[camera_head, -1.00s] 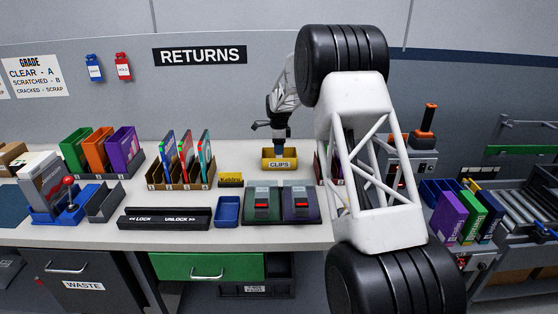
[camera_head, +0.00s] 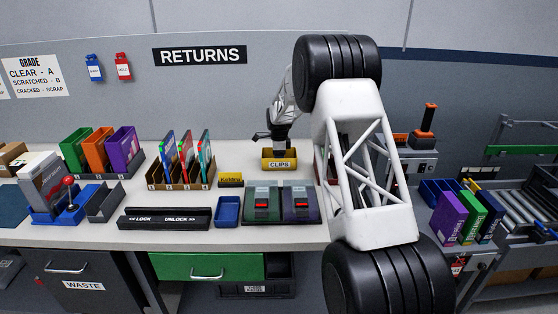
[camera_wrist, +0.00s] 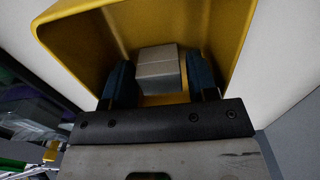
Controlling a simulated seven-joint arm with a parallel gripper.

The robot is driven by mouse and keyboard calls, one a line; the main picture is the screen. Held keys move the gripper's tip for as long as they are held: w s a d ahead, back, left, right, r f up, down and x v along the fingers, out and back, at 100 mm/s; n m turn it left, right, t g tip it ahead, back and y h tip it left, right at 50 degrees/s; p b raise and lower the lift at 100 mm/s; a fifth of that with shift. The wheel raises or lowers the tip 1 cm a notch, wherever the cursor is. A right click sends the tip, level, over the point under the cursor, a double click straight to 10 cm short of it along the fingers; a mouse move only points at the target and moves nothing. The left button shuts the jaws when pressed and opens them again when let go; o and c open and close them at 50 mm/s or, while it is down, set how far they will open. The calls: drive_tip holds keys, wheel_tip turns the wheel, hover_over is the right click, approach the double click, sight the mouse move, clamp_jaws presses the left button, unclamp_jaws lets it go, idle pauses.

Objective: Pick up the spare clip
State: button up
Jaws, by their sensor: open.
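The yellow bin labelled CLIPS (camera_head: 266,164) stands at the back of the counter. In the wrist view its yellow wall (camera_wrist: 80,40) surrounds a small grey block (camera_wrist: 158,66), which looks like the spare clip. My gripper (camera_wrist: 160,84) reaches down into the bin, with its two dark fingers on either side of the block. The jaws are open, and small gaps seem to show beside the block. In the head view my gripper (camera_head: 278,145) is at the bin's mouth and its fingertips are hidden inside.
Coloured cases in a rack (camera_head: 184,165) stand left of the bin. My arm covers the counter to the right.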

idle(0.3)
drive_tip(key=c, duration=0.7)
drive_tip(key=shift+o, duration=0.2)
drive_tip(key=shift+r, duration=0.15)
wheel_tip(320, 180, up, 10)
drive_tip(key=shift+f, duration=0.1)
drive_tip(key=shift+a, duration=0.1)
idle(0.5)
drive_tip(key=s+a+r, duration=0.2)
drive_tip(key=a+r, duration=0.3)
drive_tip(key=a, duration=0.4)
drive_tip(key=s+a+r, duration=0.3)
drive_tip(key=a+r, duration=0.2)
drive_tip(key=a, duration=0.5)
drive_tip(key=s+a+r, duration=0.2)
drive_tip(key=a+r, duration=0.3)
drive_tip(key=a, duration=0.4)
drive_tip(key=shift+s+a, duration=0.2)
drive_tip(key=shift+s, duration=0.2)
drive_tip(key=shift+r, duration=0.1)
